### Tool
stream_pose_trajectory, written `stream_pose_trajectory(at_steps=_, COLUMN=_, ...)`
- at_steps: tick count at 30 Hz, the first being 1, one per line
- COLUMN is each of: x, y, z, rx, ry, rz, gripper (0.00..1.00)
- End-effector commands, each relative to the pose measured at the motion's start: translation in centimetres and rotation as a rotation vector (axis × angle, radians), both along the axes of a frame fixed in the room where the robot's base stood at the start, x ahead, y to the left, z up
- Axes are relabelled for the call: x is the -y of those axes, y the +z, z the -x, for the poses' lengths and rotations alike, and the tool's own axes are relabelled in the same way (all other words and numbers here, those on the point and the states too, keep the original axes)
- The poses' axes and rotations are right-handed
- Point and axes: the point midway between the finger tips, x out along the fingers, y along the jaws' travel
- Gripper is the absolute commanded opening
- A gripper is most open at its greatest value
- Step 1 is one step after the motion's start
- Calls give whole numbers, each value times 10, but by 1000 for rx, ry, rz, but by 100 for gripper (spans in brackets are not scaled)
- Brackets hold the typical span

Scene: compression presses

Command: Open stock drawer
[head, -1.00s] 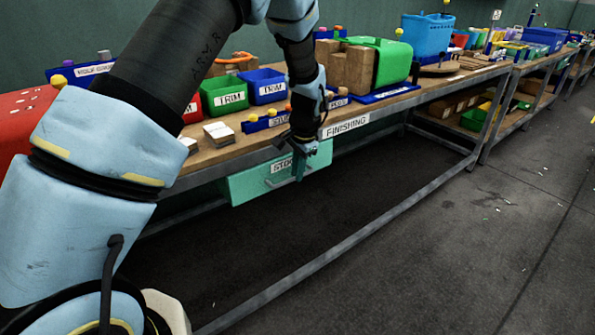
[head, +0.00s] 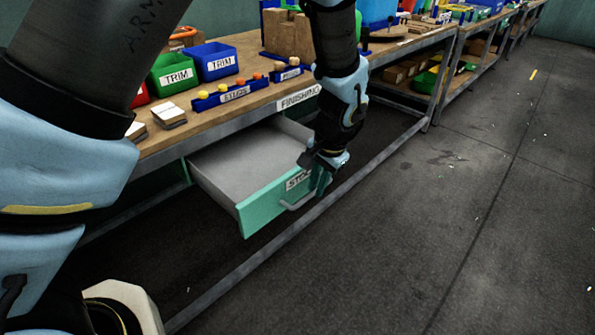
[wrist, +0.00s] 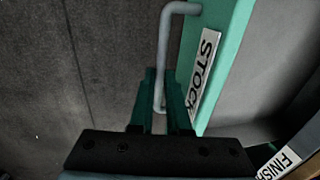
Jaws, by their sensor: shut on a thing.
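The stock drawer (head: 262,207) has a teal front with a white STOCK label and hangs under the bench's finishing section. It stands pulled well out, and its grey inside looks empty. Its light grey bar handle (head: 297,202) runs across the front. My gripper (head: 320,181) is at the right end of the handle. In the wrist view the teal fingers (wrist: 162,100) are shut on the handle (wrist: 164,50), beside the STOCK label. Part of the drawer's right side is hidden behind my arm in the head view.
The wooden bench top (head: 200,128) carries a green TRIM bin (head: 173,75), a blue TRIM bin (head: 214,63) and a blue rack (head: 233,93) of small knobs. A low metal rail (head: 270,238) runs in front of the drawer near the floor.

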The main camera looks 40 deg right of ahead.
Motion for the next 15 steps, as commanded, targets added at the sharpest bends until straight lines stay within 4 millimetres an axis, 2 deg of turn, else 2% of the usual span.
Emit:
stream_pose_trajectory(at_steps=1, x=1, y=0, z=8, rx=0, ry=-4, rz=-1, gripper=0)
stream_pose_trajectory(at_steps=6, x=4, y=0, z=20, rx=0, ry=-1, rz=0, gripper=0)
stream_pose_trajectory(at_steps=15, x=5, y=0, z=23, rx=-1, ry=0, rz=0, gripper=0)
